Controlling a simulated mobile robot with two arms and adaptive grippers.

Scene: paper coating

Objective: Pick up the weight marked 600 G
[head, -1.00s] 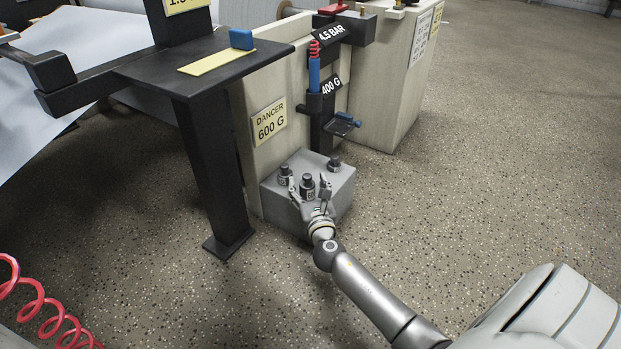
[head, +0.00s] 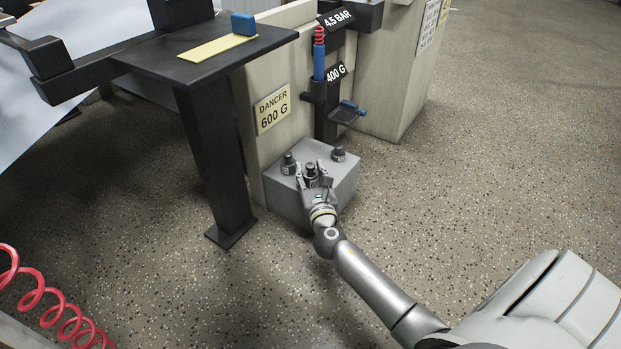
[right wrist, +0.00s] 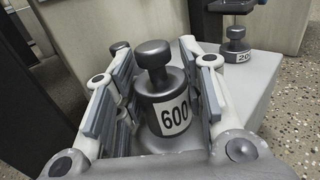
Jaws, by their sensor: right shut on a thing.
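The weight marked 600 (right wrist: 160,95) is dark grey with a knob on top and a white label. In the right wrist view it stands upright between the two fingers of my right gripper (right wrist: 158,100). The gripper is shut on the weight. The weight looks to be on or just above the block's top; I cannot tell which. My left gripper is not in view.
Another weight (head: 289,164) stands at the block's left, and a weight marked 200 (right wrist: 237,45) at its right back corner. A black table (head: 225,50) with a thick leg is left of the block. A DANCER 600 G sign (head: 272,109) is behind. Floor to the right is clear.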

